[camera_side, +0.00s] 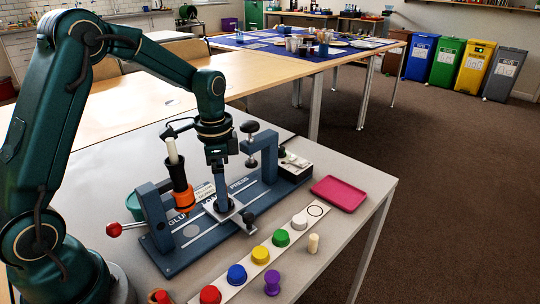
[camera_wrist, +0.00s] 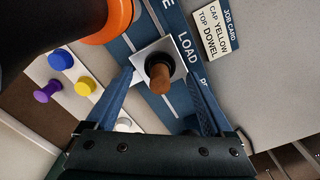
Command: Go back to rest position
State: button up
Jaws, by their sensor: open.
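My gripper (camera_side: 220,190) hangs over the blue press base (camera_side: 180,250) in the side view. In the wrist view its two blue fingers (camera_wrist: 163,80) stand apart, on either side of a brown peg (camera_wrist: 160,78) in a dark round seat on a silver plate (camera_wrist: 143,52) by the word LOAD. Whether the fingers touch the peg I cannot tell. In the side view the fingers hide the peg. An orange and black holder (camera_side: 181,190) with a pale rod stands just left of my gripper.
A job card (camera_wrist: 215,30) reads cap yellow, top dowel. Coloured caps, including a yellow one (camera_side: 260,255), sit on a white strip (camera_side: 237,281) in front. A purple piece (camera_side: 272,283) and cream peg (camera_side: 313,243) stand beside it. A pink tray (camera_side: 339,193) lies right. A clamp (camera_side: 267,150) rises behind.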

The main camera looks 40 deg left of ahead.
jog(key=shift+r, duration=0.1)
jog(key=shift+r, duration=3.4)
jog(key=shift+f, duration=3.5)
jog(key=shift+r, duration=0.1)
jog(key=shift+r, duration=3.5)
jog(key=shift+m, duration=0.4)
jog(key=d, duration=0.8)
jog(key=shift+s+d+f, duration=0.2)
jog(key=shift+f, duration=0.1)
jog(key=shift+d+f+n, duration=0.1)
jog(key=shift+d+n, duration=0.1)
jog(key=shift+n, duration=0.2)
jog(key=d+f, duration=0.2)
jog(key=d, duration=0.1)
jog(key=d+f, duration=0.2)
jog(key=d, duration=0.2)
jog(key=d+f, duration=0.2)
jog(key=d, duration=0.1)
jog(key=shift+w+d+f, duration=0.2)
jog(key=shift+d+f, duration=0.1)
jog(key=shift+d, duration=0.1)
